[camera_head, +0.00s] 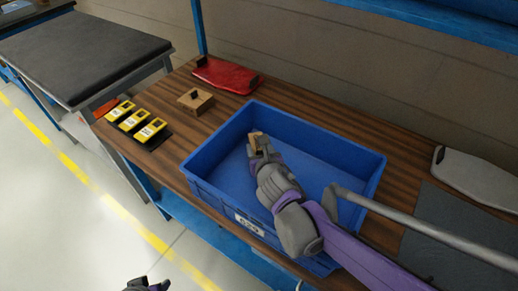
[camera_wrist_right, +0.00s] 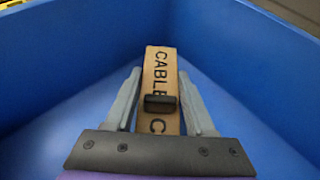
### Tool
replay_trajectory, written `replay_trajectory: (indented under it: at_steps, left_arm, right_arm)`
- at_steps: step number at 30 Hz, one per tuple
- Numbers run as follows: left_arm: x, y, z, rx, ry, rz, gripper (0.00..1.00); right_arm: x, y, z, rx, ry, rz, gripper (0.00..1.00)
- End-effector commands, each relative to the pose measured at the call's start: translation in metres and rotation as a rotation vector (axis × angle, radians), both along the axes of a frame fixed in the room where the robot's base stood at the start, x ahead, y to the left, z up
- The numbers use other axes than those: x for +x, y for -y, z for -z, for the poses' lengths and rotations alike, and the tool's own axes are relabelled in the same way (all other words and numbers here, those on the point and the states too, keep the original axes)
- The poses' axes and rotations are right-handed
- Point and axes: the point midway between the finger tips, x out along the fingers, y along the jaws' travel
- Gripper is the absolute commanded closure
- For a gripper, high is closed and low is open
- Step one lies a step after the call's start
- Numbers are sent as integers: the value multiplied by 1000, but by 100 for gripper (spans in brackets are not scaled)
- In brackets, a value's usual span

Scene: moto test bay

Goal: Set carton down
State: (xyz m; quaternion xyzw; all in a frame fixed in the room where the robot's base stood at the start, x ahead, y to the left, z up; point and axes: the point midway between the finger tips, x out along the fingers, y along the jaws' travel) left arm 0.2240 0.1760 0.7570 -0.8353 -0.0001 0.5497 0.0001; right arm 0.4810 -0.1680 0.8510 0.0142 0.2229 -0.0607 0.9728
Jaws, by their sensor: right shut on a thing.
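The brown carton (camera_head: 259,141) is between the fingers of my right gripper (camera_head: 258,150), inside the walls of the blue crate (camera_head: 340,151). In the right wrist view the carton (camera_wrist_right: 160,66) carries black lettering that reads "CABLE" and a dark handle-like piece. Both fingers of the right gripper (camera_wrist_right: 159,74) lie along its sides, shut on it. I cannot tell whether the carton touches the crate floor. Part of my left gripper (camera_head: 148,285) shows at the bottom edge of the head view, away from the bench. Its jaws are too cut off to read.
A grey panel (camera_head: 474,175) lies at the right. The crate floor around the carton looks bare.

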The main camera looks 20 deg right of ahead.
Motion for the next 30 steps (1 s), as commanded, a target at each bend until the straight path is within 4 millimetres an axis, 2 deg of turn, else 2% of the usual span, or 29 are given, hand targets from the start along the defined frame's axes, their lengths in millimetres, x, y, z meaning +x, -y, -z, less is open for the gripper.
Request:
replay_trajectory:
  at_steps: [8,9,14,25,30]
  left_arm:
    - [0,0,2,0,-1,0,50]
    - [0,0,3,0,-1,0,50]
    - [0,0,2,0,-1,0,50]
    - [0,0,-3,0,1,0,50]
    - [0,0,-11,0,4,0,50]
  right_arm:
    - [0,0,2,0,0,0,100]
    - [0,0,3,0,0,0,44]
    - [0,0,2,0,0,0,15]
    - [0,0,-4,0,1,0,15]
    - [-23,-3,-15,-1,1,-2,15]
